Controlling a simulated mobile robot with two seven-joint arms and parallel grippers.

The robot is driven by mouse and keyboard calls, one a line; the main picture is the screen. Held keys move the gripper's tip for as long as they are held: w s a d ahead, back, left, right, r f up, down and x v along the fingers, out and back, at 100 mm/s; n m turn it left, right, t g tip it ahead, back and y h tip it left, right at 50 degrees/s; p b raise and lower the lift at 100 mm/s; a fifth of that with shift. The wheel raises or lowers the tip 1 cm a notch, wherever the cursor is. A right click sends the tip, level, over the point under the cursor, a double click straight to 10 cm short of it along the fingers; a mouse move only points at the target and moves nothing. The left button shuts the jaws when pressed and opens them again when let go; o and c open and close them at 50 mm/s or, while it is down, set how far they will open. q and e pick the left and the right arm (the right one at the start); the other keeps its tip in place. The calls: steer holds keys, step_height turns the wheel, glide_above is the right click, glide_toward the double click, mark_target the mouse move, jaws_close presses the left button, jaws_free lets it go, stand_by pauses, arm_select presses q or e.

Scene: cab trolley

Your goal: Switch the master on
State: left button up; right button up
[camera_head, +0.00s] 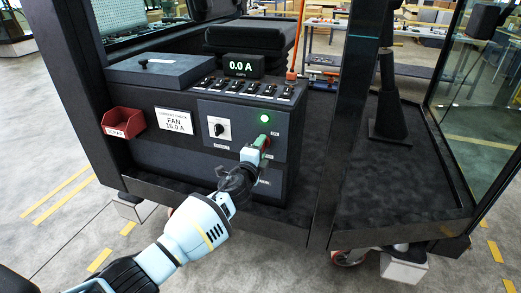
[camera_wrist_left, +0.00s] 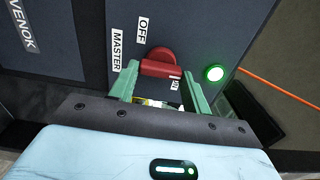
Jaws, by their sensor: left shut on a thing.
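A third label below the knob is partly covered. My left gripper (camera_head: 258,148) reaches the panel's lower right, its green fingers on either side of the red handle, shut on it. In the left wrist view the handle lies across between the fingertips. The round lamp (camera_head: 265,117) beside the switch is lit green; it also shows in the left wrist view (camera_wrist_left: 214,73). My right gripper is in neither view.
The display (camera_head: 241,66) on the console reads 0.0 A. A row of small switches (camera_head: 245,87) and a selector knob (camera_head: 219,129) sit nearby. A red bin (camera_head: 123,122) and a white FAN 16.0 A card (camera_head: 178,122) are on the left. A dark post stands right.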

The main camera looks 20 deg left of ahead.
arm_select(q)
steer(key=o, duration=1)
steer(key=shift+c, duration=0.2)
steer(key=shift+s, duration=0.1)
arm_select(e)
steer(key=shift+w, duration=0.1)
arm_select(q)
steer(key=s+p, duration=0.1)
steer(key=s, duration=0.6)
steer(key=shift+s+a, duration=0.15)
steer(key=shift+s, duration=0.15)
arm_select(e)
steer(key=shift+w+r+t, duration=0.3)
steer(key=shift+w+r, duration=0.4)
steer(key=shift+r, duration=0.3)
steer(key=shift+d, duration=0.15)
